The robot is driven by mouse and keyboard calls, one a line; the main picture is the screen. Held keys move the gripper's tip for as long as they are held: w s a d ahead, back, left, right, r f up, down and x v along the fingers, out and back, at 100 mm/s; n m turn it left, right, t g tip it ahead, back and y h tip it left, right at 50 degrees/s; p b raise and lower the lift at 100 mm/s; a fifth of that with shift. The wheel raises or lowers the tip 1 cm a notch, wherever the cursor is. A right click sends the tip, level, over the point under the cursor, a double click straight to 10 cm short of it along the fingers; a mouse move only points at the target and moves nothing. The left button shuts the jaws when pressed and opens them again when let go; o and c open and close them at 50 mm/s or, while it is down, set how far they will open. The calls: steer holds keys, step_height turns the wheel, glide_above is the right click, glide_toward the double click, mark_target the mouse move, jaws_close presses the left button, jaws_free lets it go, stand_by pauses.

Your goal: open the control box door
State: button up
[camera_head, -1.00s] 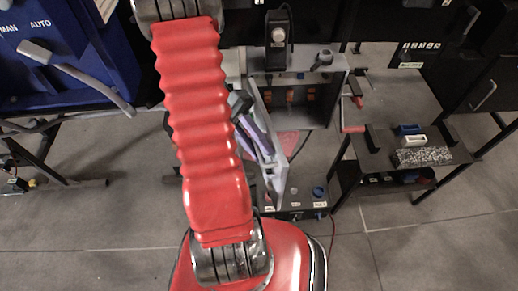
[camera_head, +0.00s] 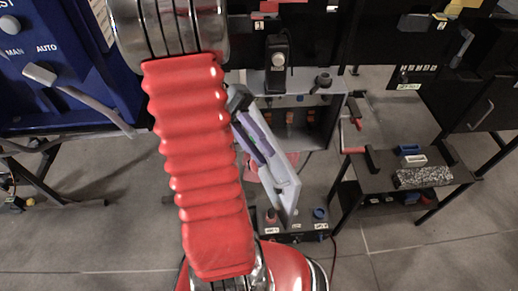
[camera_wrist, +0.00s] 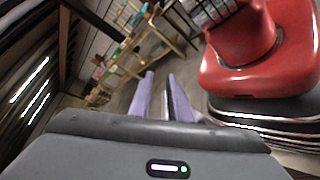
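The grey control box (camera_head: 305,118) stands in the centre of the head view, its front open and its inside with orange-brown parts visible. Its light grey door (camera_head: 286,190) stands out from the box's left side toward me, tilted in the picture. My gripper (camera_head: 266,157) has purple fingers and lies along the left of the door, overlapping it in view; I cannot tell whether they touch. In the wrist view, the fingers of my gripper (camera_wrist: 160,75) are apart with a gap and nothing visible between them. My red arm sleeve hides what lies left of the door.
A blue panel (camera_head: 60,60) with a grey lever is on the left. A black shelf (camera_head: 445,160) with a speckled block (camera_head: 423,177) and small trays is on the right. A small black unit with knobs (camera_head: 297,231) is below the door. Grey floor shows between.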

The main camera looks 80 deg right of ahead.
steer(key=shift+c, duration=0.4)
steer(key=shift+w+a+h, duration=0.1)
steer(key=shift+w+h, duration=0.2)
steer(key=shift+w, duration=0.05)
steer(key=c, duration=0.3)
steer(key=w+a+n+t+h, duration=0.1)
steer(key=w+n+h, duration=0.1)
steer(key=w, duration=0.1)
steer(key=w+a+f+n+t+h, duration=0.1)
steer(key=w+a+n+h, duration=0.1)
steer(key=w+h, duration=0.1)
steer(key=w+a+f+n+t+h, duration=0.1)
steer(key=w+n+h, duration=0.1)
steer(key=w, duration=0.3)
steer(key=shift+a+n+h, duration=0.3)
steer(key=shift+a+n, duration=0.05)
steer(key=shift+n, duration=0.25)
jaws_close()
steer(key=w+a+r+n+t+h, duration=0.1)
steer(key=w+a+r+n+t, duration=0.1)
steer(key=w+a+n+t, duration=0.4)
steer(key=w+a+r+n+t+h, duration=0.1)
steer(key=w+a+r+n+t, duration=0.2)
steer(key=w+a+n+t, duration=0.4)
steer(key=w+a, duration=0.4)
steer(key=a, duration=0.3)
steer(key=shift+a+r+t, duration=0.25)
steer(key=shift+r+t, duration=0.05)
